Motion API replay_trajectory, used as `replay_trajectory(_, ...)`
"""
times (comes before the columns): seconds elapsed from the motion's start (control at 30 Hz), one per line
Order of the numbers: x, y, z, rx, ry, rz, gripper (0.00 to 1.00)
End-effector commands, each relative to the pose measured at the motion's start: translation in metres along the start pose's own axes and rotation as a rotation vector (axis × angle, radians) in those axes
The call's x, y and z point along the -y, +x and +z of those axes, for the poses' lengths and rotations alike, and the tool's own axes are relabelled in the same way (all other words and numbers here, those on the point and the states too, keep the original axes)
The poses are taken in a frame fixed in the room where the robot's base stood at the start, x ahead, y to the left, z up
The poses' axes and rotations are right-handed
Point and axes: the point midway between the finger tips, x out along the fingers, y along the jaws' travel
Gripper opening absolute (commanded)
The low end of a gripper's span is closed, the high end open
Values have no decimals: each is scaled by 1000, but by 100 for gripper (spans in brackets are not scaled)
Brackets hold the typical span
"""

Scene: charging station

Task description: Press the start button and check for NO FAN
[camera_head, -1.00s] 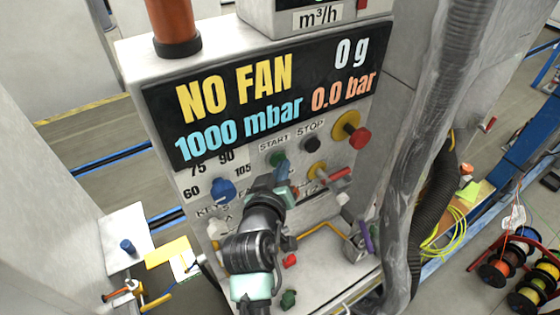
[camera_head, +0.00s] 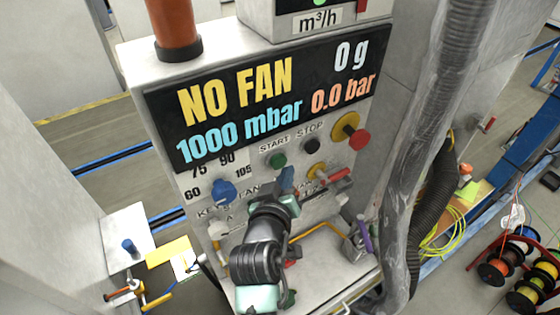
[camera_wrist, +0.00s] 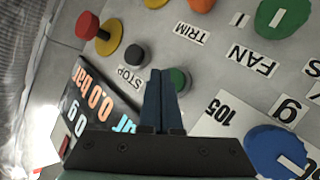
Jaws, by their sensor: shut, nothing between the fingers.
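The green start button (camera_head: 277,160) sits under the START label on the station's front panel. The display (camera_head: 262,103) above it reads NO FAN, 1000 mbar, 0.0 bar and 0 g. My gripper (camera_head: 287,176) is shut and empty, its blue fingertips just below the start button in the head view. In the wrist view, the shut fingers (camera_wrist: 163,75) partly overlap the green button (camera_wrist: 180,78). I cannot tell whether they touch it, but the button shows clear of the fingers in the head view.
The black stop button (camera_head: 311,145) is right of start. A red knob on a yellow base (camera_head: 350,130) is farther right. A blue dial (camera_head: 223,190) is at left, and a red-handled valve (camera_head: 336,175) is at right. A thick grey hose (camera_head: 425,130) runs down the right side.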

Motion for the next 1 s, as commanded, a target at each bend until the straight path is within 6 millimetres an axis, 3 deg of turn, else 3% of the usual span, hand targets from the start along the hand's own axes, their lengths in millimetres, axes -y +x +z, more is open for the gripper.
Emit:
replay_trajectory(0.6, -25, -34, 23, 2, 1, 0, 0)
replay_trajectory(1.0, -25, -35, 25, 0, 0, 0, 0)
